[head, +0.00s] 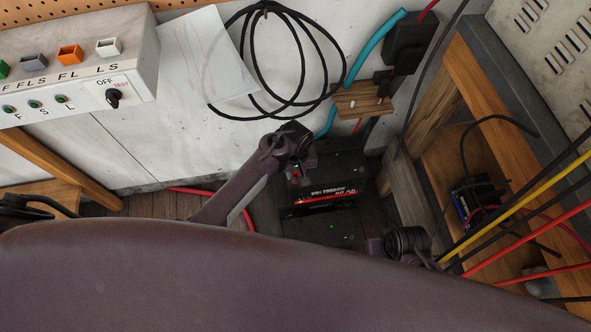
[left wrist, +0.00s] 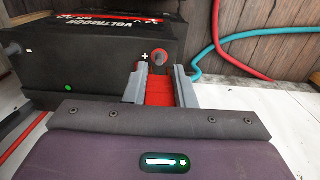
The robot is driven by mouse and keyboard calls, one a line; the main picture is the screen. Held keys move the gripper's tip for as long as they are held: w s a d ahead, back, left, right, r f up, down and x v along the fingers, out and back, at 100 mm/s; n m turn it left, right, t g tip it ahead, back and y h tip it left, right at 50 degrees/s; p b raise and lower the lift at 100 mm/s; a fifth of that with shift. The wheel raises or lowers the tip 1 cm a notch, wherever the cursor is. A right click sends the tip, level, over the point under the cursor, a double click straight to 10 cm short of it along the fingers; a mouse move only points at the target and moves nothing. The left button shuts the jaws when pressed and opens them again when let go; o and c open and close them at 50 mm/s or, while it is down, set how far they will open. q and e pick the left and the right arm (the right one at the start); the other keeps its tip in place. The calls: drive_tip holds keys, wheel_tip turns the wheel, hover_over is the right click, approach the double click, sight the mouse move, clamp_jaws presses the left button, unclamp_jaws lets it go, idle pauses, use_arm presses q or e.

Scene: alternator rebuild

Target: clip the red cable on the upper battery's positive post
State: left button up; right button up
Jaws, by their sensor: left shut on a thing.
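The upper battery (head: 325,190) is a black box with a VOLTMOOR label and a red stripe, standing on another dark battery (head: 318,231). In the left wrist view the upper battery (left wrist: 90,45) appears upside down, with a plus sign beside its round positive post (left wrist: 158,57). My left gripper (head: 297,175) is at the battery's left end. Its grey fingers (left wrist: 160,88) are shut on the red cable's clip (left wrist: 159,92). The clip's tip is right at the post; whether it grips the post I cannot tell. The red cable (left wrist: 217,35) loops beyond the post.
A teal hose (head: 372,48) and a coiled black cable (head: 255,110) hang on the wall behind. A wooden block (head: 362,99) sits above the batteries. A wooden shelf frame (head: 440,90) and a blue-black battery (head: 475,200) are at right. The switch panel (head: 75,65) is upper left.

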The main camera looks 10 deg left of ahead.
sight(296, 184)
use_arm(q)
drive_tip(key=shift+f+b, duration=1)
drive_tip(key=shift+f, duration=0.85)
drive_tip(key=o, duration=1)
drive_tip(key=shift+c, duration=0.2)
